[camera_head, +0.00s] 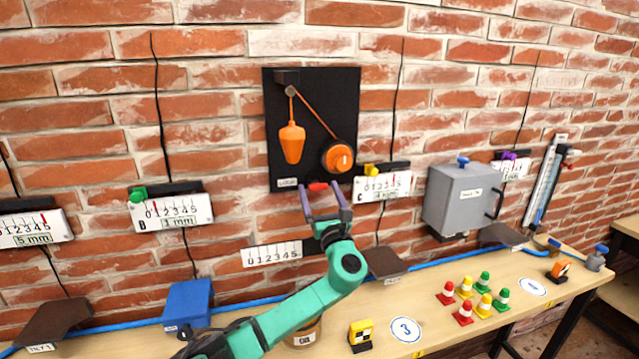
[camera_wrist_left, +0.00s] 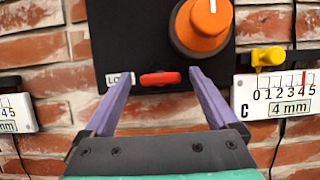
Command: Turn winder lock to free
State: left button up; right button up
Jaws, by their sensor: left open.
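The winder is a black wall panel (camera_head: 280,130) with an orange plumb weight (camera_head: 292,143) on a cord and an orange knob (camera_head: 339,156). At its bottom edge is a red lock handle (camera_head: 318,186) beside a small label that seems to read LOCK (camera_head: 287,183). In the left wrist view the red handle (camera_wrist_left: 160,78) lies horizontal, and the orange knob (camera_wrist_left: 204,22) is above right. My left gripper (camera_head: 325,192) is open, its purple fingers on either side of the handle; I cannot tell whether they touch it. It also shows in the left wrist view (camera_wrist_left: 155,82). My right gripper is not in view.
Gauge C (camera_head: 382,187) with a yellow knob is just right of the panel, and gauge B (camera_head: 171,212) is at left. A grey box (camera_head: 462,198) hangs at right. The bench below holds several small cones (camera_head: 464,313) and a blue block (camera_head: 188,303).

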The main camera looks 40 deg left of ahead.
pick_arm(q)
jog(key=shift+w+a+r, duration=0.1)
jog(key=shift+w+a, duration=0.05)
jog(key=shift+a, duration=0.1)
jog(key=c, duration=1.4)
jog(key=shift+o, duration=0.2)
jog(key=n+g+b, duration=0.2)
jog(key=n+b, duration=0.2)
jog(key=n, duration=0.1)
jog(key=n+g+b, duration=0.3)
jog(key=n+b, duration=0.2)
jog(key=n, duration=0.1)
jog(key=n+g+b, duration=0.2)
jog(key=n+b, duration=0.2)
jog(key=n, duration=0.1)
jog(key=shift+w+d+n+g+y, duration=0.1)
jog(key=shift+w+n+g+y, duration=0.05)
jog(key=shift+n+g+y, duration=0.25)
jog(key=n+g+h, duration=0.1)
jog(key=n, duration=0.2)
jog(key=shift+b, duration=0.3)
jog(key=shift+n+h, duration=0.4)
jog(key=shift+n, duration=0.9)
jog(key=o, duration=1.4)
jog(key=shift+r, duration=0.1)
jog(key=shift+c, duration=0.2)
